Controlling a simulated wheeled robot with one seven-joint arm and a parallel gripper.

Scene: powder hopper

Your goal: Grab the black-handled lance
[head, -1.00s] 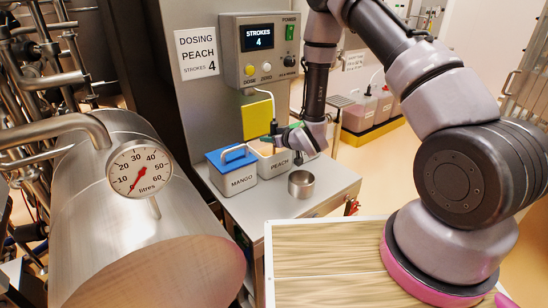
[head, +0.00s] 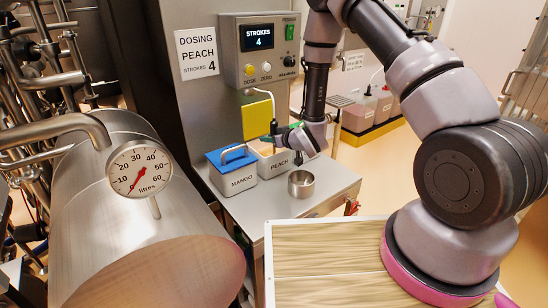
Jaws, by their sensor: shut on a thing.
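My gripper (head: 278,134) is small in the head view, just above the box labelled PEACH (head: 277,162). It is shut on the black-handled lance (head: 273,127), whose dark upper end shows at the jaws, at the end of a pale hose. The jaws and my wrist hide most of the lance. I cannot tell how far its lower part reaches into the PEACH box.
A blue-lidded MANGO box (head: 236,182) stands left of the PEACH box. A small steel cup (head: 301,184) stands to the right on the grey bench (head: 330,182). The dosing panel (head: 262,50) reads STROKES 4. A steel hopper (head: 115,235) with a dial fills the left.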

